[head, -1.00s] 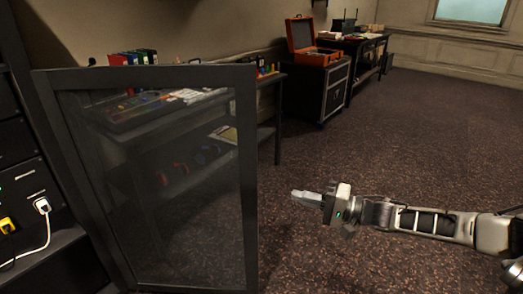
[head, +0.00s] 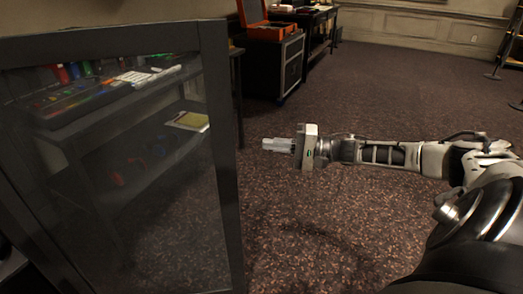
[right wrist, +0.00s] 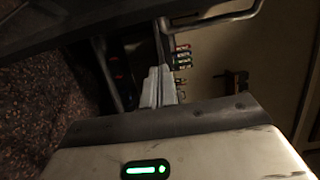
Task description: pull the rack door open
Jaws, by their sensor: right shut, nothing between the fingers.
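The rack door (head: 222,150), a dark frame around a see-through panel, fills the left of the head view. It stands swung out into the room. My right gripper (head: 266,144) is just right of the door's free edge, with a strip of floor showing between them. Its fingers are shut and empty, pointing left. In the right wrist view the shut fingers (right wrist: 158,85) point up the picture, and a grey, handle-like bar (right wrist: 215,18) shows beyond them at the top. The rack body is mostly out of the head view. My left gripper is out of view.
Behind the panel a desk (head: 130,92) holds colourful gear, with a shelf below. A black case (head: 275,68) with an open orange box (head: 268,30) on it stands beyond. The carpeted floor (head: 390,95) to the right is clear.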

